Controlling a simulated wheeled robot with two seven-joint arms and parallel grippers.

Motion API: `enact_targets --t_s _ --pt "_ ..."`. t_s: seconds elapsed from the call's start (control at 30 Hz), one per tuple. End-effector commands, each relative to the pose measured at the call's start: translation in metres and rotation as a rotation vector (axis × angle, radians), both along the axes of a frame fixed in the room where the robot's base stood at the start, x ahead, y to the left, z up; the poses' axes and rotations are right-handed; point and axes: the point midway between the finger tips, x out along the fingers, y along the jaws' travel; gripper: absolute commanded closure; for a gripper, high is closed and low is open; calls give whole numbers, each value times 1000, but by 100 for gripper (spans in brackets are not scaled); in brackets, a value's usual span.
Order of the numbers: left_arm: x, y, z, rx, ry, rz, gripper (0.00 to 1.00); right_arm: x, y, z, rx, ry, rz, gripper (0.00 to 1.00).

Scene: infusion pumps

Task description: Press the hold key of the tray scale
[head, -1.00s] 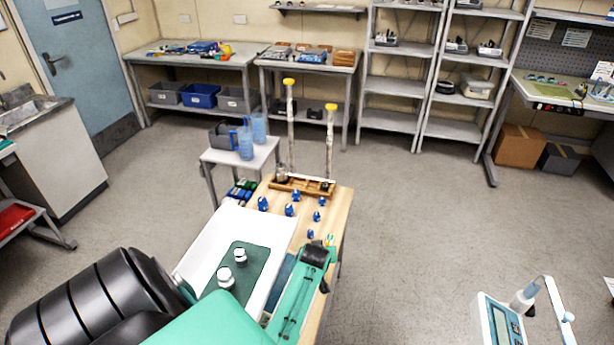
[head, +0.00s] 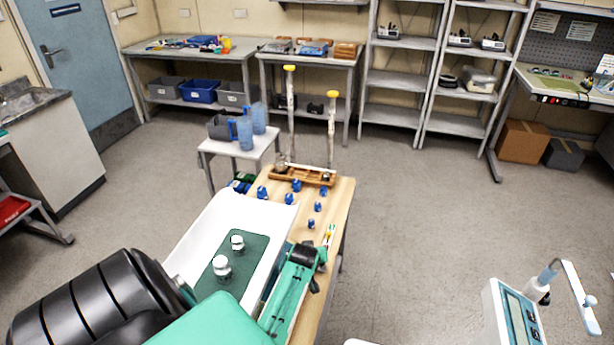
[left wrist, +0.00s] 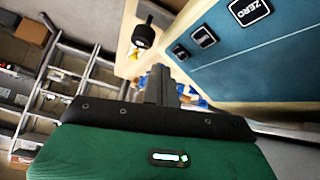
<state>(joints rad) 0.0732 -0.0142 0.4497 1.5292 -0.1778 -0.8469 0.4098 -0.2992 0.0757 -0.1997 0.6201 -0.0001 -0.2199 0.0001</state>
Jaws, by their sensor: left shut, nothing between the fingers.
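The tray scale's blue key panel (left wrist: 250,50) is at the upper right of the left wrist view. It has a ZERO key (left wrist: 250,10) and two more dark keys, one in the middle (left wrist: 204,36) and one nearest my finger (left wrist: 180,51); their labels are too small to read. In the head view, my left arm reaches in from the lower left, and my left gripper (head: 303,255) is at the right side of the white tray (head: 190,240), hiding most of the panel. The shut, empty fingers (left wrist: 158,82) are beside the panel's edge; contact cannot be told. My right gripper is out of view.
A white instrument (head: 510,310) is at the lower right.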

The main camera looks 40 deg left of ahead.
Motion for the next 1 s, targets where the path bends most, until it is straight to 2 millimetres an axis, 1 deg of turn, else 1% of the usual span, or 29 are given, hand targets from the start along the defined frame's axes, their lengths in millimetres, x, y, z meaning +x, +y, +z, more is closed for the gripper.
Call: enact_targets --t_s 0.03,0.17,0.7,1.0 --pt "-1 2 -6 0 0 0 100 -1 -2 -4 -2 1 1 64" --pt "-2 4 -9 1 -1 0 100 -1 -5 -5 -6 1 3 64" --pt "-2 4 -9 1 -1 0 100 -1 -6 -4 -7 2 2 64" --pt "-2 4 -9 1 -1 0 100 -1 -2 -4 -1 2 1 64"
